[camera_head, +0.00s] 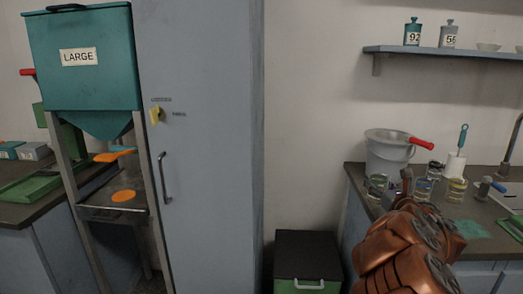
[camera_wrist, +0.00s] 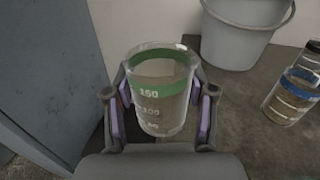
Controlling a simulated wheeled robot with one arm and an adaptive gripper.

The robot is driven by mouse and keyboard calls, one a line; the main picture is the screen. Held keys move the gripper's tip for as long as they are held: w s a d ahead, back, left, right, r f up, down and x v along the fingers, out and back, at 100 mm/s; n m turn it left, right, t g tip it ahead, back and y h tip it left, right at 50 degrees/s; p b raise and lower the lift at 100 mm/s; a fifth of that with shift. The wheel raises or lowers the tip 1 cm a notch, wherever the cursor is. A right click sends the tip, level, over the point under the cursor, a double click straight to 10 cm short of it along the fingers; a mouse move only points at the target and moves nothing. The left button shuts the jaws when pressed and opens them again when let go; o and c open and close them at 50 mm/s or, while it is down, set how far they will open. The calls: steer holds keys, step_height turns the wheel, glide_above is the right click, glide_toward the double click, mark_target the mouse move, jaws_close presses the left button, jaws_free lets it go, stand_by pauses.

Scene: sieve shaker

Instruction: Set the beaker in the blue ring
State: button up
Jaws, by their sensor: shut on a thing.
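In the wrist view the beaker (camera_wrist: 163,95) is clear glass with a green band and white marks reading 150 and 100. My gripper (camera_wrist: 163,103) is shut on it, with a purple-padded finger on each side. The beaker looks upright; I cannot tell whether its base touches the counter. In the head view my gripper (camera_head: 391,193) is at the counter's left end, and the beaker (camera_head: 376,184) shows just left of it. A small blue piece (camera_head: 122,149) shows under the LARGE hopper; I cannot tell whether it is the blue ring.
A grey bucket (camera_wrist: 245,35) stands just behind the beaker. A blue-banded beaker (camera_wrist: 293,97) stands to the right, with other glassware near it. A tall grey cabinet (camera_head: 200,130) lies between the counter (camera_head: 490,212) and the hopper (camera_head: 80,60). An orange disc (camera_head: 123,196) is on the hopper stand.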

steer(key=w+a+f+m+h+b, duration=0.15)
steer(key=a+f, duration=0.25)
steer(key=a, duration=0.5)
steer(key=w+a+f+h+b, duration=0.1)
steer(key=a+f+b, duration=0.25)
steer(key=a, duration=0.55)
step_height(320, 180, up, 26)
steer(key=p, duration=2.6)
steer(key=shift+f+p, duration=0.15)
steer(key=shift+p, duration=0.15)
steer(key=shift+d, duration=0.15)
